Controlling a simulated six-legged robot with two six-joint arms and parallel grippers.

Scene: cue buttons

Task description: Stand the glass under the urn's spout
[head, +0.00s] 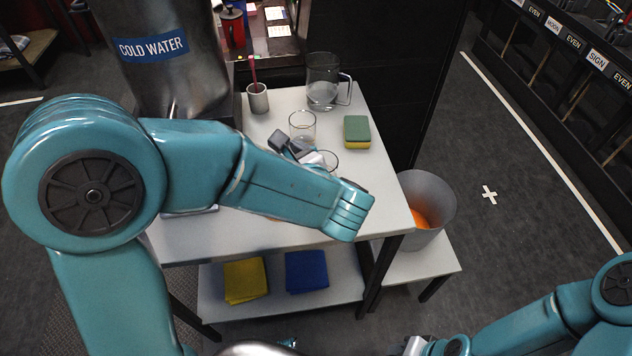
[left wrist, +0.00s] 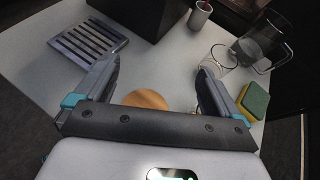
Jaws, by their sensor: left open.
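The urn (head: 165,75), a steel cylinder labelled COLD WATER, stands at the table's back left in the head view. Its spout is hidden. A clear glass (head: 302,125) stands upright on the table, just beyond my left gripper (head: 298,149). In the left wrist view a glass (left wrist: 222,60) is beyond the right-hand finger. My left gripper (left wrist: 158,70) is open with nothing between its fingers. Only a small part of my right gripper (head: 415,345) shows at the bottom edge.
A slatted drip tray (left wrist: 88,42) lies at the upper left in the wrist view. A round wooden coaster (left wrist: 147,98) lies below the gripper. A jug (head: 323,85), a cup (head: 257,102) with a stick in it and a sponge (head: 357,132) stand around the glass.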

